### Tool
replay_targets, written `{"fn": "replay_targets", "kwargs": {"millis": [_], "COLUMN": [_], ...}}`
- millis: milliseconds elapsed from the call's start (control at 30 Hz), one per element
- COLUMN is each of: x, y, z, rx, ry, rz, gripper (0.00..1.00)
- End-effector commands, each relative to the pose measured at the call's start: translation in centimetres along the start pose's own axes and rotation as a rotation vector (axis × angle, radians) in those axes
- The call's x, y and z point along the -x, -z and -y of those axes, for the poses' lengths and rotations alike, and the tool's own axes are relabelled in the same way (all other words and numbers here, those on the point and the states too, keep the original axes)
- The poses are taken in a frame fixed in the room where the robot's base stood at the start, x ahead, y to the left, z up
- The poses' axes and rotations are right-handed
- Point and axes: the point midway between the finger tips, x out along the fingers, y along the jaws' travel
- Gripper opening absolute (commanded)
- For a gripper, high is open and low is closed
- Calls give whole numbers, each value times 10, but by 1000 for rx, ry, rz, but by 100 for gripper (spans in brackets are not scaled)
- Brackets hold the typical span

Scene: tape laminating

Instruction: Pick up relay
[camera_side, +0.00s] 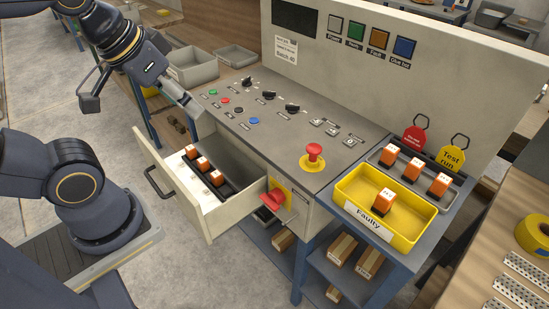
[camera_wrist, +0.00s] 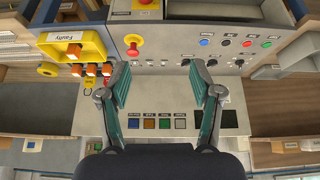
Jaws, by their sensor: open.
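Several orange relays with pale tops show in the side view. Three stand in a dark rack in the open drawer (camera_side: 163,166), one of them a front relay (camera_side: 216,178). One relay (camera_side: 383,201) is in the yellow Faulty bin (camera_side: 425,213). Three more, one of them a back relay (camera_side: 389,154), stand in a grey tray behind the bin. My gripper (camera_side: 190,105) is above the left end of the control panel, apart from every relay. In the wrist view, my gripper (camera_wrist: 161,90) has its fingers spread with nothing between them; the Faulty-bin relay (camera_wrist: 73,51) is to their left.
A red mushroom button (camera_side: 314,152) rises from the panel, with switches and small buttons to its left. A red rotary handle (camera_side: 272,199) sticks out at the front. Red and yellow tags (camera_side: 453,153) stand behind the grey tray. An upright display board backs the panel.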

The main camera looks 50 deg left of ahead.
Motion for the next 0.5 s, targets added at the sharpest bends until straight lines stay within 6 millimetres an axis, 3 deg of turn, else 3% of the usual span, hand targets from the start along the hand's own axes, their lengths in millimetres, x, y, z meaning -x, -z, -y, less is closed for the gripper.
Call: {"fn": "replay_targets", "kwargs": {"millis": [67,267,367,500], "x": [13,52,53,32], "y": [18,119,178,255], "z": [1,0,-14,-53], "rx": [76,267,326,369], "ry": [3,-24,-48,-66], "rz": [-46,-145,-156,-152], "gripper": [65,65,65,65]}}
